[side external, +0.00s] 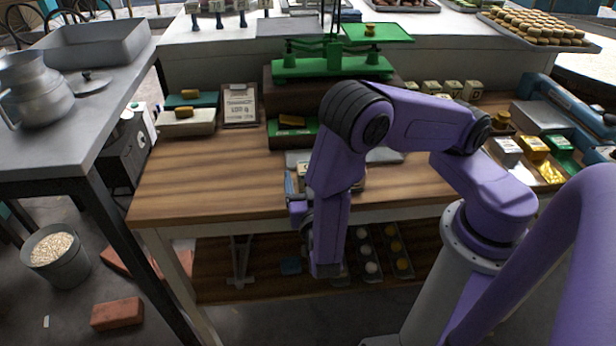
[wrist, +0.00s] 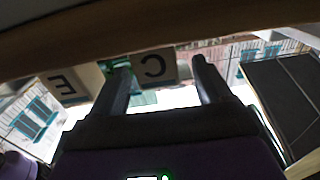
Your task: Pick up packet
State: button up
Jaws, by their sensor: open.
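Several small packets sit in a tray at the right of the table in the side view: a white packet (side external: 506,150), a yellow packet (side external: 534,148), a green packet (side external: 560,145) and a shiny gold one (side external: 550,173). Which one is the task's packet I cannot tell. Blocks lettered C (wrist: 154,68) and E (wrist: 66,84) show beyond the fingers. In the side view my arm folds down at the table's front edge, apart from the tray, and hides the fingers.
A green balance scale (side external: 330,66) stands at the back of the wooden table (side external: 215,185). A clipboard (side external: 240,105) and small stands with yellow blocks are at the left. Below is a shelf with round items. A brown edge (wrist: 100,32) crosses the wrist view close to the fingers.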

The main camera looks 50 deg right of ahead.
jog(key=shift+x, duration=2.35)
jog(key=shift+s+d, duration=0.1)
jog(key=shift+s, duration=0.05)
jog(key=c, duration=1.1)
